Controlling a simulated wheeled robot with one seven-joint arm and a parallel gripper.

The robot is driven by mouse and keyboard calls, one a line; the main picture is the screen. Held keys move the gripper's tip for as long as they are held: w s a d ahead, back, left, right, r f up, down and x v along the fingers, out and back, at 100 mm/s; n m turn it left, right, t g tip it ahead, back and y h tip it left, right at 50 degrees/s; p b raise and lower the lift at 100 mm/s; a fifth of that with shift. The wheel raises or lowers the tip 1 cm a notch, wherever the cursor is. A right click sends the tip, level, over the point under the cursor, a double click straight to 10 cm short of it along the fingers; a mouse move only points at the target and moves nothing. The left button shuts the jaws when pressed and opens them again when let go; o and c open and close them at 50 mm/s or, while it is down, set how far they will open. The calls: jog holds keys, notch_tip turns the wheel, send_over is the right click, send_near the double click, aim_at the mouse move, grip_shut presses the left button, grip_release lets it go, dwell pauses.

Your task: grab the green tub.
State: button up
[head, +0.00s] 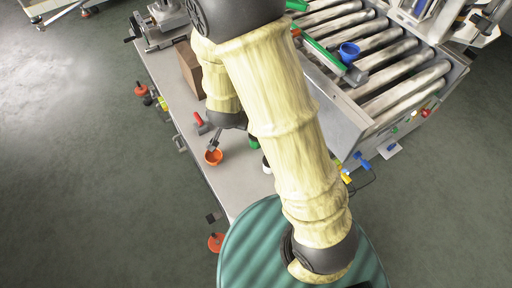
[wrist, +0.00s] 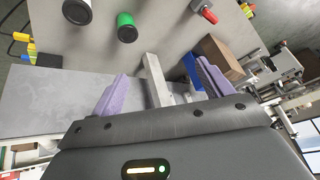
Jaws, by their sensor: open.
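The green tub (wrist: 126,22) stands near the top of the wrist view, beyond my gripper and to the left of the gap between its fingers. Its round end looks dark. In the head view, a bit of green (head: 253,142) that appears to be the same tub shows at the edge of my arm, which hides the rest. My gripper (wrist: 160,86) has its two purple fingers wide apart. A grey metal bar shows between them, and the tub is not between them. The fingers cannot be made out clearly in the head view.
A white tub with a black end (wrist: 77,10) is left of the green one. An orange cup (head: 213,157), a red-handled item (head: 200,122) and a brown box (head: 189,70) are on the grey table.

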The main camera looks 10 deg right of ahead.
notch_tip(320, 180, down, 18)
jog(key=s+m+t+h+b, duration=0.2)
jog(key=m+t+h+b, duration=0.1)
jog(key=h+b, duration=0.5)
jog(key=shift+f+m+t+b, duration=0.25)
jog(key=shift+m+t+b, duration=0.05)
jog(key=shift+b, duration=0.85)
jog(key=shift+d, duration=0.1)
jog(key=b+x, duration=0.1)
jog(key=x, duration=1.1)
jog(key=shift+d, duration=0.15)
jog(key=shift+w, duration=0.1)
jog(key=shift+x, duration=2.65)
jog(key=shift+r, duration=0.2)
